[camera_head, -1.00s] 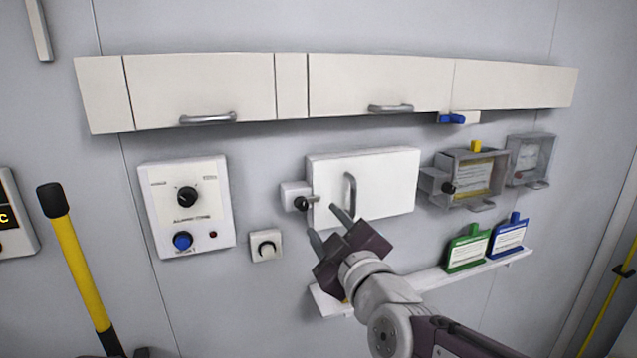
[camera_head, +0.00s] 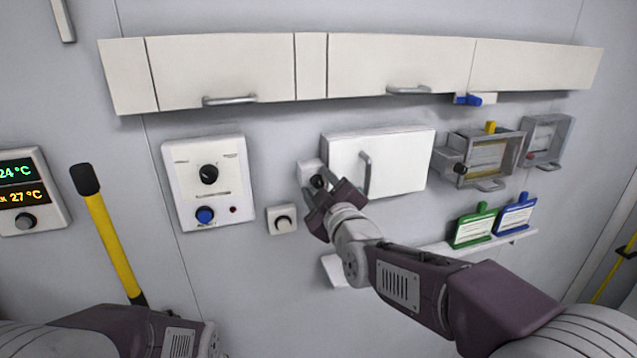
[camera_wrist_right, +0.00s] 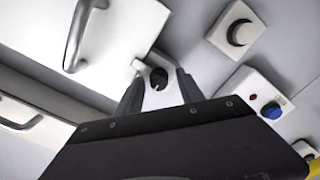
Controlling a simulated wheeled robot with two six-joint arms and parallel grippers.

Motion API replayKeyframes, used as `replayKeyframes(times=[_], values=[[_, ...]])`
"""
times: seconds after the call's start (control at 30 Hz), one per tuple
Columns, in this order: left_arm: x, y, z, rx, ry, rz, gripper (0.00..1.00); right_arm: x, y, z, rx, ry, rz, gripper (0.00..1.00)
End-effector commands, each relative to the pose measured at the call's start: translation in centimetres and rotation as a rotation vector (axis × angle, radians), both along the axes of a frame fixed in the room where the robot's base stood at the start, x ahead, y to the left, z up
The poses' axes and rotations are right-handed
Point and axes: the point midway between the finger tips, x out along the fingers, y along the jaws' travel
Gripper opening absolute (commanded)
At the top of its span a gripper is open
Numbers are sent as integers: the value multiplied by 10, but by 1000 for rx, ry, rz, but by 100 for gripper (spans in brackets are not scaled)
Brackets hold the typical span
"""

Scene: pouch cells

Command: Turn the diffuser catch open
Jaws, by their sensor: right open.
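A black knob (camera_head: 318,181) on a small white block (camera_head: 309,170) sits at the left edge of a white wall box. No label shows which fitting is the diffuser catch. My right gripper (camera_head: 319,188) is open at this knob. In the right wrist view the knob (camera_wrist_right: 158,78) shows between the two spread fingers, and I cannot tell if they touch it. The white box door (camera_head: 400,163) is shut and has a grey handle (camera_head: 366,175). My left gripper is out of view; only part of my left arm shows.
A control panel (camera_head: 205,185) and a small knob box (camera_head: 282,219) are left of the gripper. Overhead cabinets (camera_head: 400,65) run above, with a blue lever (camera_head: 468,99) below them.

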Motion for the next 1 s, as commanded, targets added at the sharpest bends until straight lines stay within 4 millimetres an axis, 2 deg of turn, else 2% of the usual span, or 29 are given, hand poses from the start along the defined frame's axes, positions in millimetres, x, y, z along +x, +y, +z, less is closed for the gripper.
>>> replayKeyframes(times=[0.03, 0.17, 0.57, 0.77, 1.0], values=[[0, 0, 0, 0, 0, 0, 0, 0, 0, 0, 0, 0, 0, 37], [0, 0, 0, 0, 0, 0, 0, 0, 0, 0, 0, 1, 0, 1], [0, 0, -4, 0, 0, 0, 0, 0, 0, -2, 22, 9, 0, 0], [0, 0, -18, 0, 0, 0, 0, 0, 0, -3, 112, 36, 1, 0], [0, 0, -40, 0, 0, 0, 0, 0, -1, -4, 307, 98, 1, 0]])
